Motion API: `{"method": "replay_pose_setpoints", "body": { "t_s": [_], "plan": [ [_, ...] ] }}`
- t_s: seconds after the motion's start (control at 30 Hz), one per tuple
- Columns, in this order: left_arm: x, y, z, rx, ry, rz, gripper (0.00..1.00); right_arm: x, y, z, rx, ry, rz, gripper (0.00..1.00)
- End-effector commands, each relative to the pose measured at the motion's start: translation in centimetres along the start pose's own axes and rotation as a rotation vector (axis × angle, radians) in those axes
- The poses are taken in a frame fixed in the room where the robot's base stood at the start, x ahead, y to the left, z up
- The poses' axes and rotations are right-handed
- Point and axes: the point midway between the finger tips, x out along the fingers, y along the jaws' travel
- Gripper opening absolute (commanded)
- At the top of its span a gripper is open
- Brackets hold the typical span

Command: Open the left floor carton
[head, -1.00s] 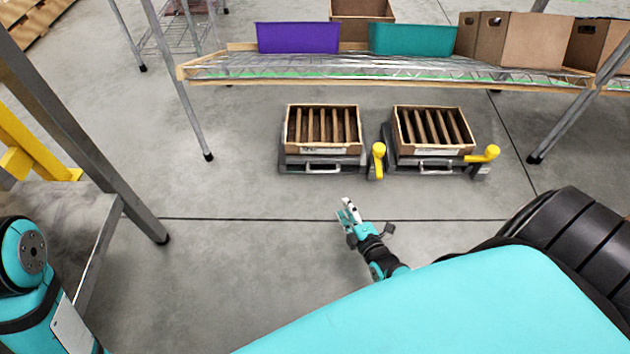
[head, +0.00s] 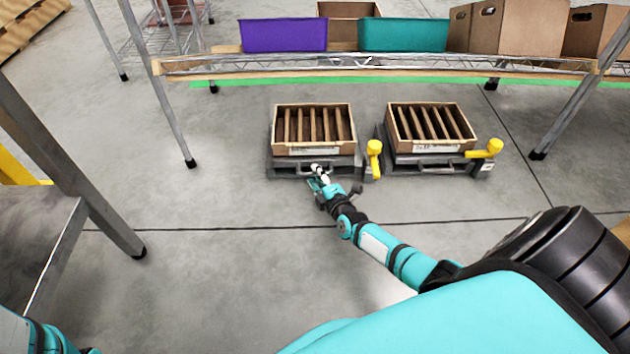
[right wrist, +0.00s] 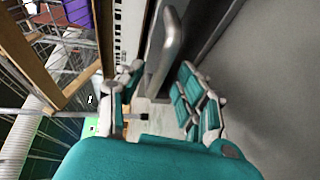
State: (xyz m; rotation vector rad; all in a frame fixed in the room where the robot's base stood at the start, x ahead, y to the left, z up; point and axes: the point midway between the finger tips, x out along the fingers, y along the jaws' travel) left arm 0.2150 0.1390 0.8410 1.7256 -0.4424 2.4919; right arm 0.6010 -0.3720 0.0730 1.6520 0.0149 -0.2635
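The left floor carton (head: 313,150) is an open-topped brown box with upright dividers. It sits on a dark grey base (head: 283,168) on the floor under the rack. The base has a metal bar handle on its front, largely covered by my gripper in the head view. My right gripper (head: 317,178) is at that handle. In the right wrist view, the fingers of my right gripper (right wrist: 158,85) are apart, with the handle (right wrist: 168,45) between and just beyond them. Contact cannot be told. My left gripper is out of view.
A similar right carton (head: 430,148) stands on its own base beside it. Yellow knobbed levers (head: 374,148) stand beside the bases. The wire shelf (head: 400,65) above carries a purple bin (head: 285,35), a teal bin (head: 405,34) and cardboard boxes. The floor in front is clear.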

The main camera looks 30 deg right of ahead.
Motion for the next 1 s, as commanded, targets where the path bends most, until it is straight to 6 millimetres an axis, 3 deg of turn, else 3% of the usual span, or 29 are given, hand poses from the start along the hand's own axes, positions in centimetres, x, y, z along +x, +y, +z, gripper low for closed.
{"method": "replay_pose_setpoints", "body": {
  "t_s": [0.03, 0.2, 0.47, 0.77, 1.0],
  "plan": [
    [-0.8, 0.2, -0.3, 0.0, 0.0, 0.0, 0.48, 0.8, -0.3, 0.0, 0.001, 0.0, 0.002, 0.36],
    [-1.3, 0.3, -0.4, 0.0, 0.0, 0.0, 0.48, 1.7, -0.1, 0.0, -0.001, 0.0, 0.0, 0.36],
    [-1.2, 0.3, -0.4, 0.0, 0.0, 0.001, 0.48, 1.8, 0.1, 0.0, 0.0, 0.0, -0.001, 0.36],
    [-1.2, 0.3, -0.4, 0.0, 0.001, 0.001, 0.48, 1.8, 0.0, 0.0, 0.0, 0.0, -0.001, 0.0],
    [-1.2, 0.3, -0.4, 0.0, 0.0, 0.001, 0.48, 1.8, 0.1, 0.0, 0.001, 0.0, 0.0, 0.0]
  ]
}}
